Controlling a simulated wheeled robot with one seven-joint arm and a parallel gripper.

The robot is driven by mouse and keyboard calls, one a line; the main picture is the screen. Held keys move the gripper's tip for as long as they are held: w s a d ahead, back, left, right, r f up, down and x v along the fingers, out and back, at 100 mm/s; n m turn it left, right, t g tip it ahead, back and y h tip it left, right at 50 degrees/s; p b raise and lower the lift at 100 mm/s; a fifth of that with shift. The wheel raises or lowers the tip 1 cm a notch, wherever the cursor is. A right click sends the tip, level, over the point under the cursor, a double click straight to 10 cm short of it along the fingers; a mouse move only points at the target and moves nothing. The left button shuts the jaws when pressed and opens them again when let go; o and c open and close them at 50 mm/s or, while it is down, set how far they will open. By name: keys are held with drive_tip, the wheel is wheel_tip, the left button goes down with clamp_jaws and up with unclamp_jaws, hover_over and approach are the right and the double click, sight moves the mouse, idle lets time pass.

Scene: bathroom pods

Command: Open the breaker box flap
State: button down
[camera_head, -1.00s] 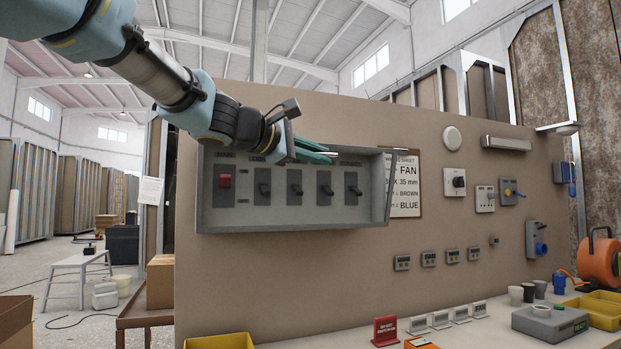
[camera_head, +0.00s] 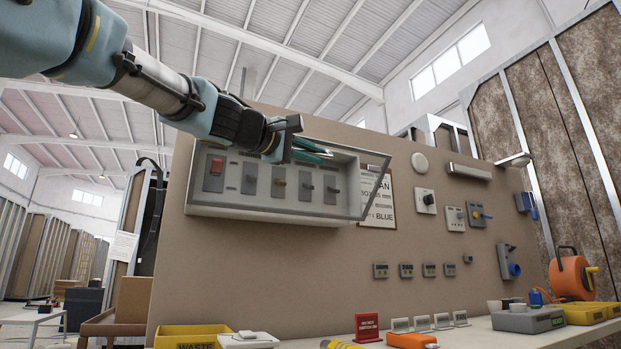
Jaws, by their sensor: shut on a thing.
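The grey breaker box (camera_head: 215,208) is mounted on the brown panel, with a red switch (camera_head: 216,166) at its left and several dark switches along the row. The switches are in plain view. At the box's right side a thin slanted frame edge (camera_head: 376,188) shows, which looks like part of the flap; how far the flap stands open is hard to tell. My gripper (camera_head: 312,150), with green fingers, is at the upper edge of the box, right of its middle. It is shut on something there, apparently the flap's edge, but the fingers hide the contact.
A wiring sheet (camera_head: 378,205) hangs right of the box. Sockets and switches are mounted farther right. Below, the bench holds a yellow waste bin (camera_head: 188,338), a red sign (camera_head: 367,327) and an orange cable reel (camera_head: 571,275).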

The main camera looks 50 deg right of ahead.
wheel_tip(320, 180, down, 8)
drive_tip(key=s+a+m+g+h+b, duration=0.1)
drive_tip(key=m+b, duration=0.3)
drive_tip(key=b, duration=1.2)
drive_tip(key=shift+s+f+h, duration=0.15)
drive_tip(key=shift+s+h, duration=0.15)
drive_tip(key=shift+s, duration=0.4)
drive_tip(key=c, duration=0.9)
unclamp_jaws()
drive_tip(key=b+v, duration=0.2)
drive_tip(key=v, duration=0.8)
drive_tip(key=shift+a, duration=0.4)
